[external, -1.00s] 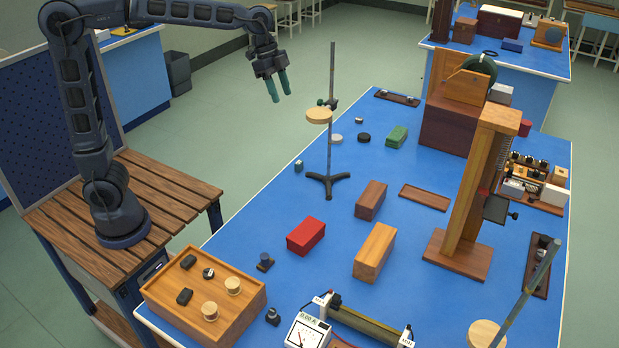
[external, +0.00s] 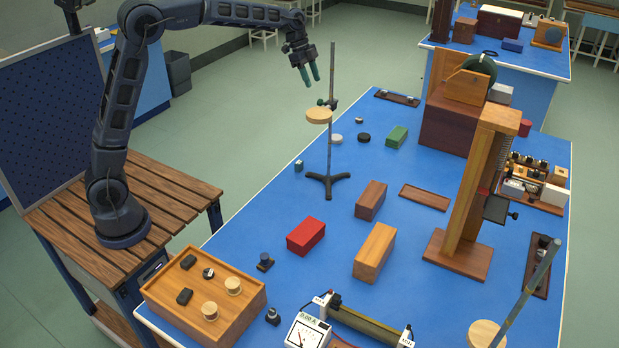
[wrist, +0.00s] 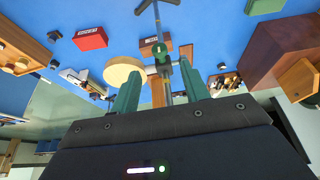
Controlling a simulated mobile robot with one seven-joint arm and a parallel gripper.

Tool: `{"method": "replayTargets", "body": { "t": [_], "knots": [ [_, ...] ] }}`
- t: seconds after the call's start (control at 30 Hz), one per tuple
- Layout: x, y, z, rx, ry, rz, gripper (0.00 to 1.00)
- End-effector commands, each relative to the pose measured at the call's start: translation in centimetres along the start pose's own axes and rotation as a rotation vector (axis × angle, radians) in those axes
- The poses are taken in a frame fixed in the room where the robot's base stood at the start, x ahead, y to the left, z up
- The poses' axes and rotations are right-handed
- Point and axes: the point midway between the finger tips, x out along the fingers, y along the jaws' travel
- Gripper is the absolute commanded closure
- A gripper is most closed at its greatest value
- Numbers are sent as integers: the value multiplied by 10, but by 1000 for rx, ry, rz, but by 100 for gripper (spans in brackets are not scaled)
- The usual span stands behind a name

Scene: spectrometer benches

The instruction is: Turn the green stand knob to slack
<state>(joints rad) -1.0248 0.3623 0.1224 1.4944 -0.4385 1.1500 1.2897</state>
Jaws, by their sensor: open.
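A metal stand (external: 331,150) with a dark tripod foot stands on the blue bench. Its clamp carries a round pale wooden disc (external: 319,116) and the small green knob (external: 320,102). In the wrist view the green knob (wrist: 159,49) shows beyond and between my fingertips, with the wooden disc (wrist: 124,70) to its left. My gripper (external: 312,83) is open, with green fingers, just above the knob in the external picture. No contact shows. The knob's exact turn cannot be told.
The stand's rod rises close to the right of my fingers. A red box (external: 306,236), wooden blocks (external: 374,250) and a green block (external: 397,137) lie on the blue bench (external: 265,205). A tall wooden apparatus (external: 470,195) stands to the right.

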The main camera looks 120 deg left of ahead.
Motion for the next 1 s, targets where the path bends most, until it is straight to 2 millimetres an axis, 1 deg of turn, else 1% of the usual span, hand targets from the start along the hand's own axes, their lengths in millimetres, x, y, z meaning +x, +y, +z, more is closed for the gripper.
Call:
{"method": "replayTargets", "body": {
  "t": [0.03,0.2,0.3,0.43,0.6,0.9,0.93,1.0],
  "knots": [
    [10,1,0,0,-2,4,54],
    [40,1,0,0,-2,3,54],
    [55,1,0,0,-2,3,54],
    [69,1,0,0,-2,3,54],
    [79,1,0,0,-1,1,54],
    [80,1,0,0,-1,1,54],
    [80,1,0,0,-1,1,58],
    [80,1,0,0,-1,1,72]
  ]
}}
